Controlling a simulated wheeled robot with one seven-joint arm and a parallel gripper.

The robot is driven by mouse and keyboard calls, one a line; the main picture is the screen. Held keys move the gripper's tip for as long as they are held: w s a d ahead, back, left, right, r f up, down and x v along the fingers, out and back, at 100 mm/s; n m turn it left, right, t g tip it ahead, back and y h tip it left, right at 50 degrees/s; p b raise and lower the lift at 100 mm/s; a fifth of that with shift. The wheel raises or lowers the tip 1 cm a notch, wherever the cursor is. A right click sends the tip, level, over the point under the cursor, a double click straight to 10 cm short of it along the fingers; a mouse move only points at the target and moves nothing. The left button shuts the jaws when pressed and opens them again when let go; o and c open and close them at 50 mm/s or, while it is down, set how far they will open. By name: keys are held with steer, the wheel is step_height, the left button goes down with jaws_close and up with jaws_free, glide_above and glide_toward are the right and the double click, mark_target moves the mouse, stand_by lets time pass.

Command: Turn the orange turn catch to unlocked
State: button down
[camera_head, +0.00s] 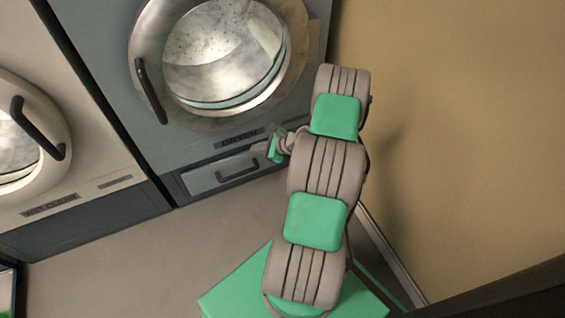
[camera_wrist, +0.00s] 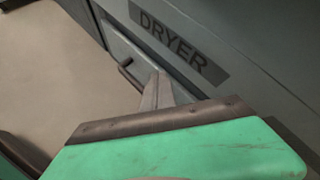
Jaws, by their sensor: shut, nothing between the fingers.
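No orange turn catch can be made out in either view. My gripper (camera_head: 272,150) is in front of the lower part of the grey dryer (camera_head: 100,50), near the right end of its bottom drawer (camera_head: 205,180). In the wrist view my gripper's fingers (camera_wrist: 156,92) are together and empty, in front of the drawer panel. The green and dark gripper body hides the lower part of that view. In the head view my arm covers the area to the right of the drawer.
The drawer has a dark bar handle (camera_head: 238,170), also in the wrist view (camera_wrist: 130,74). A "DRYER" label (camera_wrist: 178,46) sits above it. The dryer's round glass door (camera_head: 225,55) is above. A cream machine (camera_head: 60,160) stands left, a tan wall (camera_head: 460,120) right. Floor (camera_head: 110,260) at lower left is clear.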

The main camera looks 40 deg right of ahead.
steer(key=s+d+f+m+t+h+b, duration=0.25)
steer(key=s+d+f+m, duration=0.2)
steer(key=f+m, duration=0.35)
steer(key=s+d+f+m+t+h+b, duration=0.1)
steer(key=s+d+f+m+t+h, duration=0.15)
steer(key=s+d+f+m, duration=0.4)
steer(key=w+a+f+m+b, duration=0.1)
steer(key=w+f+m+b, duration=0.3)
steer(key=w, duration=0.6)
steer(key=r, duration=0.1)
steer(key=d+r+n, duration=0.2)
steer(key=shift+w+h, duration=0.3)
steer(key=shift+h, duration=0.1)
